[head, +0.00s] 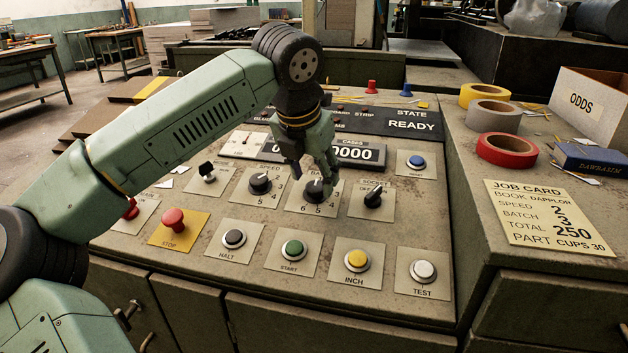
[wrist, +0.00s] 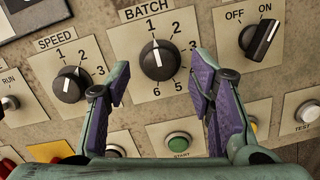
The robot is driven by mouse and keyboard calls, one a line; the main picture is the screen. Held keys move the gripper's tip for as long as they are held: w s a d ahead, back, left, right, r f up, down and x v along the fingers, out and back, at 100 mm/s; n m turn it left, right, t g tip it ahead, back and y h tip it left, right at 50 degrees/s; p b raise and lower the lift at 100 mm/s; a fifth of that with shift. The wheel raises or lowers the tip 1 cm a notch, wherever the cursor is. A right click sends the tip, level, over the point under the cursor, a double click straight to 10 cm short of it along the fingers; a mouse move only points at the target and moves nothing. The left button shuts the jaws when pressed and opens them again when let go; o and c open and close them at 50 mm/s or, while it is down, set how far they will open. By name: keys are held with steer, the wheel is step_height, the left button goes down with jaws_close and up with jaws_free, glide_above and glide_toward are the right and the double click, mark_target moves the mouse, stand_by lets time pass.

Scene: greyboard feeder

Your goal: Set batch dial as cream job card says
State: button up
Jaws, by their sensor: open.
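The cream job card (head: 548,220) lies on the right-hand cabinet top and reads speed 2, batch 3, total 250. The batch dial (wrist: 158,60) is a round black knob with a white pointer mark, on a cream plate numbered 1 to 6. Its mark points up at 1 in the wrist view. In the head view the batch dial (head: 318,190) is partly hidden by my gripper (head: 313,172). My gripper, also in the wrist view (wrist: 160,78), is open and empty, its fingertips to either side of the knob's lower part. Contact cannot be told.
The speed dial (wrist: 71,84) is left of the batch dial; a black on/off switch (wrist: 260,38) is to its right. The green start button (wrist: 178,145) lies below. A red stop button (head: 174,220) stands up at the panel's left. Tape rolls (head: 507,149) sit on the cabinet.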

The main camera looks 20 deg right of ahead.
steer(key=shift+x, duration=1.15)
steer(key=shift+c, duration=0.6)
steer(key=c, duration=1)
steer(key=shift+c, duration=0.2)
